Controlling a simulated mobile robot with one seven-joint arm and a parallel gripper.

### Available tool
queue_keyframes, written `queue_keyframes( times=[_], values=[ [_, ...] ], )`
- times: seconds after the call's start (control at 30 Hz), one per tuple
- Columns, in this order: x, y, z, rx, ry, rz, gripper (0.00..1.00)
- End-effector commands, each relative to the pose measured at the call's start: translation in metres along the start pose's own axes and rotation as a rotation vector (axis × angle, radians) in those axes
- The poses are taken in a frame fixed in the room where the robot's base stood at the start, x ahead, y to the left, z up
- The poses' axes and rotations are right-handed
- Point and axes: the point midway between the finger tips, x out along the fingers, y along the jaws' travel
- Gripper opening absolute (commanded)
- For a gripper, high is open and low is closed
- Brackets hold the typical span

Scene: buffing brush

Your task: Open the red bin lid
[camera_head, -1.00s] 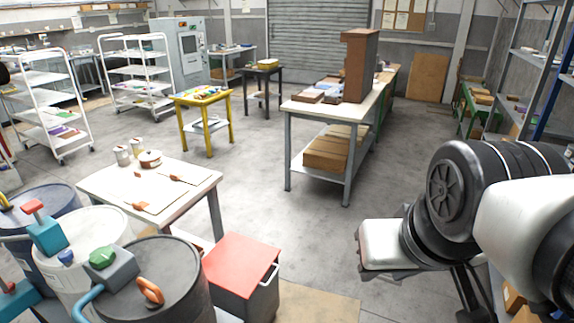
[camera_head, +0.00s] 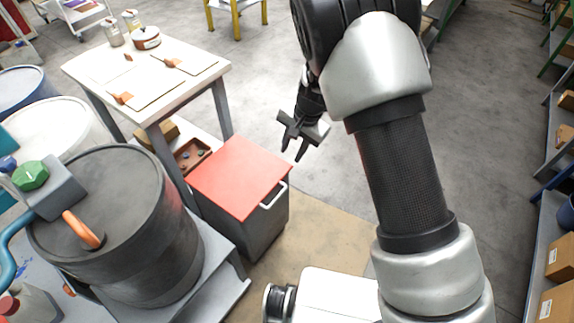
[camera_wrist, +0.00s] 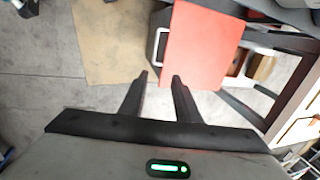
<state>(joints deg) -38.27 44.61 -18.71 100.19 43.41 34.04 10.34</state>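The bin is a dark grey box (camera_head: 262,228) with a flat red lid (camera_head: 240,176), and the lid is shut. A pale handle (camera_head: 273,195) is on the bin's right side. My gripper (camera_head: 291,152) is to the right of the lid's far right corner and apart from it. In the wrist view, my two fingers (camera_wrist: 160,77) are spread with nothing between them. The red lid (camera_wrist: 200,45) lies beyond the fingertips there, with the pale handle (camera_wrist: 159,44) at its left edge.
A white-topped table (camera_head: 150,75) with brushes and cans stands behind the bin. A dark drum (camera_head: 110,215) stands left of the bin. A tan mat (camera_head: 318,222) lies on the floor to the right. Open floor lies beyond my gripper.

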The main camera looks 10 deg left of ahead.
Motion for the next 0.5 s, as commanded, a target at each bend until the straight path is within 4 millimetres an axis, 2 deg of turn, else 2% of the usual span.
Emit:
queue_keyframes(
  times=[0.03,0.13,0.5],
  values=[
    [0.033,0.002,0.004,0.004,-0.002,0.022,0.29],
    [0.068,0.003,0.007,0.016,0.002,0.044,0.29],
    [0.123,0.008,0.01,0.024,0.005,0.06,0.29]
  ],
)
